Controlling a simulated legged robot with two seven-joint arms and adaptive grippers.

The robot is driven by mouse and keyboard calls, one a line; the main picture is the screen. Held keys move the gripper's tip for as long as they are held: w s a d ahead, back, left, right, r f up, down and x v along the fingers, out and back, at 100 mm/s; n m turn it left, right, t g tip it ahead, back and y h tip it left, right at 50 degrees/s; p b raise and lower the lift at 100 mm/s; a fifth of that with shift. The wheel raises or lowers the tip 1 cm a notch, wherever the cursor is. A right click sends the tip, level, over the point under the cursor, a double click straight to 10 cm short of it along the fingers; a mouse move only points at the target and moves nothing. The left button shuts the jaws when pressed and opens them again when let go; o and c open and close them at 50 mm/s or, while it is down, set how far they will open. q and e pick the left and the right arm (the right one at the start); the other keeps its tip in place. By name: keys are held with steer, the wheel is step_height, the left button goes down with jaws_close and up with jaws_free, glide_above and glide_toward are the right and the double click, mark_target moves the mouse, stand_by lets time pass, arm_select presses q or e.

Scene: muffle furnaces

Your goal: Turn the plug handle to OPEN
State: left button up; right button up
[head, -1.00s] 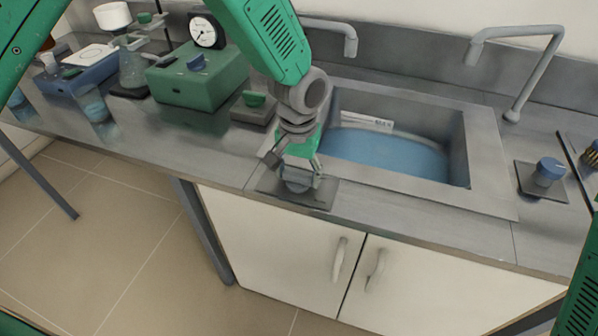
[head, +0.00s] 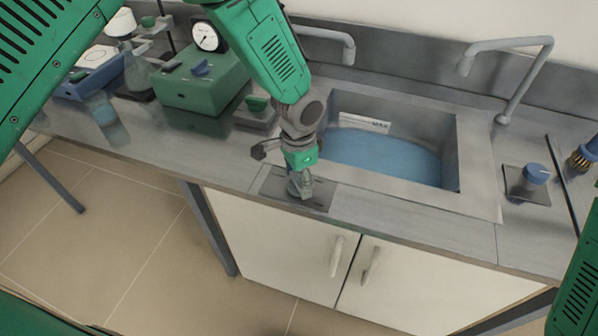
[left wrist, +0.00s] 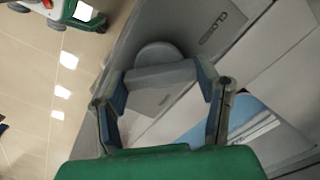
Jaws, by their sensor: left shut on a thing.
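The plug handle (left wrist: 158,76) is a grey bar with a rounded base, seen between the fingers in the left wrist view. It sits on a grey plate (head: 319,198) at the front edge of the counter, before the sink. The plate's lettering, partly visible in the wrist view, begins "CLOS". My left gripper (head: 300,188) points down over the plate and is shut on the handle, with one blue-padded finger at each end of the bar (left wrist: 162,86). In the head view the gripper hides most of the handle. My right gripper is not in view.
The sink (head: 385,150) holds blue water, with a grey tap (head: 512,80) behind it. A blue knob (head: 536,174) stands on a plate to the right. A green box with a gauge (head: 203,85) and a green knob (head: 257,103) stand left of the sink. White cabinet doors (head: 270,240) lie below.

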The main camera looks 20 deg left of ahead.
mark_target(299, 179)
arm_select(q)
steer(key=m+p, duration=0.2)
steer(key=m, duration=0.2)
steer(key=shift+r+m, duration=0.1)
steer(key=shift+m, duration=0.2)
steer(key=m+p, duration=0.1)
steer(key=m, duration=0.3)
steer(key=shift+w, duration=0.1)
steer(key=shift+m, duration=0.4)
steer(key=o, duration=1.2)
steer(key=shift+c, duration=0.2)
steer(key=shift+r, duration=0.35)
step_height(299, 179, up, 11)
steer(key=shift+w, duration=0.1)
